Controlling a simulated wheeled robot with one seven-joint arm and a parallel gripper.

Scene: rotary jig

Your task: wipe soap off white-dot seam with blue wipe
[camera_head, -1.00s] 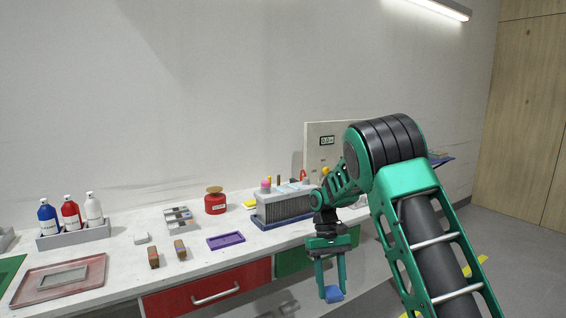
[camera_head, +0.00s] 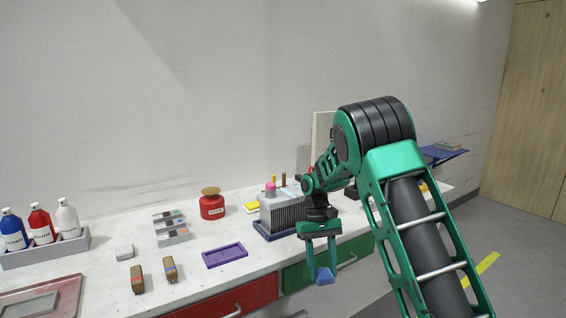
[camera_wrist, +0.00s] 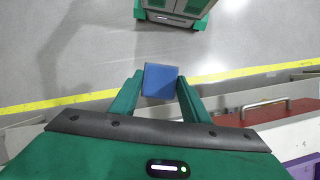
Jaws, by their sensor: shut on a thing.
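My gripper (camera_head: 322,274) is shut on the blue wipe (camera_head: 324,279), a small blue block between its fingertips. In the wrist view the blue wipe (camera_wrist: 160,81) sits between the two green fingers, with floor behind it. The gripper hangs in front of the bench's front edge, near the green drawer (camera_head: 300,274). No white-dot seam or soap can be made out in these frames. My arm hides the part of the bench behind it.
The bench (camera_head: 205,276) carries a finned grey block (camera_head: 281,214), a purple tray (camera_head: 225,255), a red pot (camera_head: 212,206), two brown-handled brushes (camera_head: 137,279) and bottles in a grey rack (camera_head: 45,253). A blue shelf (camera_head: 443,155) is at the right. Floor in front is open.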

